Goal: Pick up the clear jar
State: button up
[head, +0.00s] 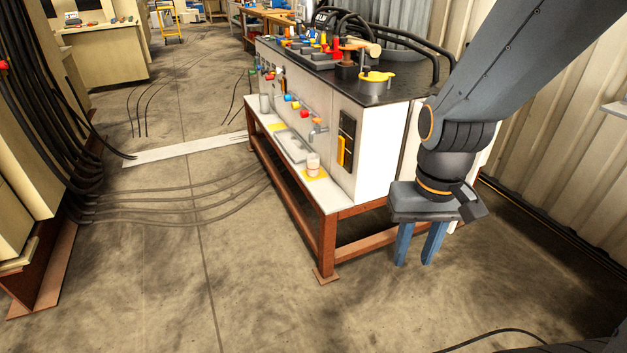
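A small pale, clear-looking jar (313,164) stands upright on a yellow-orange mat (318,176) on the front ledge of the machine, near the ledge's near end. A grey cylinder (265,103) stands at the ledge's far end; I cannot tell its material. My gripper (413,261) points down with its two blue fingers apart. It is empty, to the right of the machine's near corner and well away from the jar.
The white machine (376,150) stands on a red-brown frame (328,240). A tap (318,131) juts out close above the jar. Cables (170,205) cross the floor at left. The floor (180,290) in front is clear.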

aim_at(312, 159)
jog(key=k, duration=0.65)
jog(key=u, duration=1.1)
jog(key=i, duration=2)
jog(key=z, duration=1)
jog(key=i, duration=0.55)
